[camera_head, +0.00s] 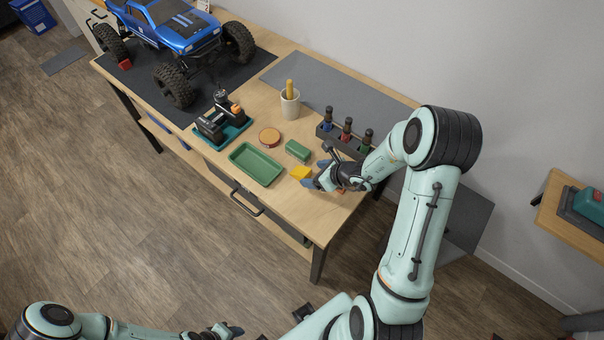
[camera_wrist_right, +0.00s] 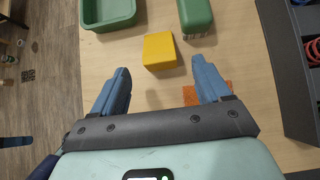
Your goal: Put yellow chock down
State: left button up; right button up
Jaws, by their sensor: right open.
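The yellow chock (camera_head: 300,172) sits on the wooden bench top, to the right of the green tray (camera_head: 257,164). In the right wrist view the yellow chock (camera_wrist_right: 159,51) lies just beyond the fingertips, apart from both. My right gripper (camera_head: 318,181) is open and empty, low over the bench near its front right corner; it also shows in the right wrist view (camera_wrist_right: 160,76). My left gripper (camera_head: 232,331) is at the bottom of the head view, away from the bench, and its jaws are too small to read.
A green box (camera_head: 298,151) stands behind the chock. An orange patch (camera_wrist_right: 207,93) lies by the right finger. A dark rack (camera_head: 344,139) holds several bottles. A round tin (camera_head: 269,137), a cup (camera_head: 290,104), a drill (camera_head: 222,117) and a blue crawler (camera_head: 180,27) are farther left.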

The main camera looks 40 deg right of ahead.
aim_at(308, 174)
jog(key=x, duration=0.5)
jog(key=shift+s, duration=0.1)
jog(key=c, duration=1.1)
jog(key=shift+r, duration=0.1)
jog(key=shift+c, duration=0.6)
